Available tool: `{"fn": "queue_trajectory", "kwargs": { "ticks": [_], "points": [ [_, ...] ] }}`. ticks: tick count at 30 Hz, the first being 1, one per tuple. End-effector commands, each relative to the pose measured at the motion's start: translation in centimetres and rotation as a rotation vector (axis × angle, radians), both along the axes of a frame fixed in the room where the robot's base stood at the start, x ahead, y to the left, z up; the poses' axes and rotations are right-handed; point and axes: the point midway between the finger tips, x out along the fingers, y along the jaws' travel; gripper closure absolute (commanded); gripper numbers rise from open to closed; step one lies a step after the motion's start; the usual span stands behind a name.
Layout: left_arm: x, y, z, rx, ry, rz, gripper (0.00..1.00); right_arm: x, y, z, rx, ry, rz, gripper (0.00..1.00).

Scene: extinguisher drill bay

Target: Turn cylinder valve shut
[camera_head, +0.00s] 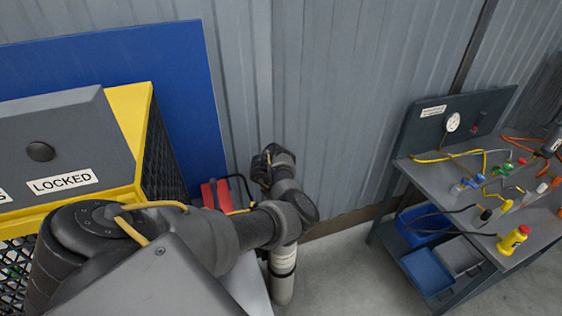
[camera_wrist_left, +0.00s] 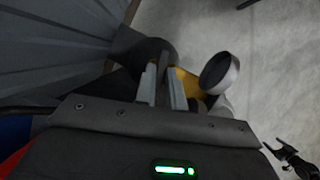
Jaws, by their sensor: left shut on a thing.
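My left arm crosses the front of the head view, and its joints hide most of what is behind them. I cannot make out the valve there. In the left wrist view my left gripper (camera_wrist_left: 163,88) is shut on a dark narrow piece between its two grey fingers, apparently the cylinder valve's handle. A yellow part (camera_wrist_left: 188,84) sits right beside the fingers. A dark jaw-like shape (camera_wrist_left: 290,158) at lower right may be my right gripper.
A yellow-framed mesh cage (camera_head: 130,120) with a grey "LOCKED" panel (camera_head: 60,150) stands left, before a blue board (camera_head: 190,90). A red object (camera_head: 216,195) is beside my arm. A grey workbench (camera_head: 445,175) with tools stands right. Floor between is clear.

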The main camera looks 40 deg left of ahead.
Motion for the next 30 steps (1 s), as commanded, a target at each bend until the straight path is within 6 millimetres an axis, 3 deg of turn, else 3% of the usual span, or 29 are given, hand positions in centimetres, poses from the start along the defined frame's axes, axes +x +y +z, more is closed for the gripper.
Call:
{"fn": "queue_trajectory", "kwargs": {
  "ticks": [12, 30],
  "points": [
    [0.09, 0.24, 0.06, 0.003, -0.001, -0.228, 1.0, -0.01, -0.01, 0.77, 0.0, 0.0, 0.0, 0.2],
    [0.12, 0.22, 0.04, 0.003, -0.001, -0.277, 1.0, -0.03, -0.04, 0.82, 0.0, 0.0, 0.0, 0.2]
  ]
}}
